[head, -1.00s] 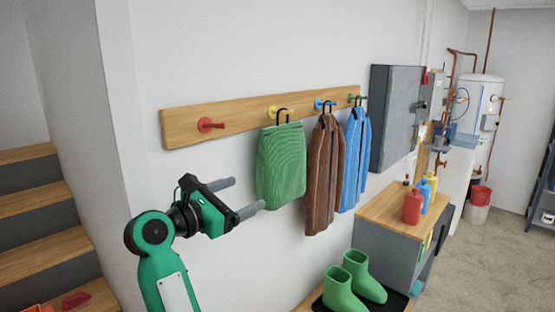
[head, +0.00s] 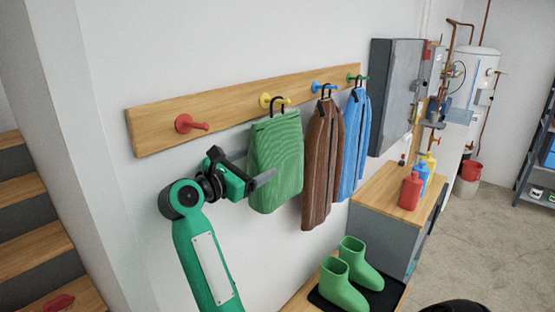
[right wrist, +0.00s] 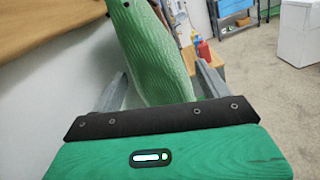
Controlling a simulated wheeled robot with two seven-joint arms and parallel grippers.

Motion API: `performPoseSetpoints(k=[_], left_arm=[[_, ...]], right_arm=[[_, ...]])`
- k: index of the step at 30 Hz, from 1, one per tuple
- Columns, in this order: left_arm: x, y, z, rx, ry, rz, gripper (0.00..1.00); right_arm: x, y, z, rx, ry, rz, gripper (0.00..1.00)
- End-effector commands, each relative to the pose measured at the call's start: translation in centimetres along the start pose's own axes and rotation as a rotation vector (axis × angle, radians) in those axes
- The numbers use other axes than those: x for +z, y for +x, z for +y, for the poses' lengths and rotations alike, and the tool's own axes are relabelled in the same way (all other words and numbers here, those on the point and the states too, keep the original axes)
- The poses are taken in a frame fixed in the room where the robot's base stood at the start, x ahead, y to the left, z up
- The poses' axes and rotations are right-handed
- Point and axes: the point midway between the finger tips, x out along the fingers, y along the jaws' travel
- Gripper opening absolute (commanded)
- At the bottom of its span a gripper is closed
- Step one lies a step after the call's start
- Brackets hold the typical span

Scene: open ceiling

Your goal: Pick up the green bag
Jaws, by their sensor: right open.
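The green bag (head: 278,172) hangs by a black handle from the yellow peg (head: 272,101) on the wooden wall rail. My right gripper (head: 262,164) is at the bag's left side, with one finger in front of the bag and the other partly hidden towards the wall. In the right wrist view the green bag (right wrist: 155,60) fills the space between the two open fingers (right wrist: 160,78). The fingers are not closed on it. My left gripper is not in view.
A brown garment (head: 322,165) and a blue garment (head: 355,145) hang just right of the bag. The red peg (head: 190,124) is empty. Green boots (head: 345,285) stand below, by a cabinet (head: 385,225) with bottles. Stairs (head: 30,220) are at the left.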

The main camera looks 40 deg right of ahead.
Motion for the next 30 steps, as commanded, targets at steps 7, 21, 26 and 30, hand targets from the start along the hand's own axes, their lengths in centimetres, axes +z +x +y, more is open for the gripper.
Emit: performPoseSetpoints(k=[7,21,26,30], left_arm=[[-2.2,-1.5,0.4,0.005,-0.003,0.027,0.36],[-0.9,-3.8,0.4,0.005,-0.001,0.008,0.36],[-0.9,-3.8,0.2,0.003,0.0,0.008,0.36],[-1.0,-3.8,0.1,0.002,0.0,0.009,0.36]], right_arm=[[0.1,1.7,0.2,-0.002,-0.004,-0.002,0.78],[-0.6,5.6,0.3,0.0,0.0,0.0,0.78],[-0.6,5.6,0.3,0.0,0.0,0.0,0.76],[-0.6,5.5,0.3,0.0,0.0,0.0,0.48]])
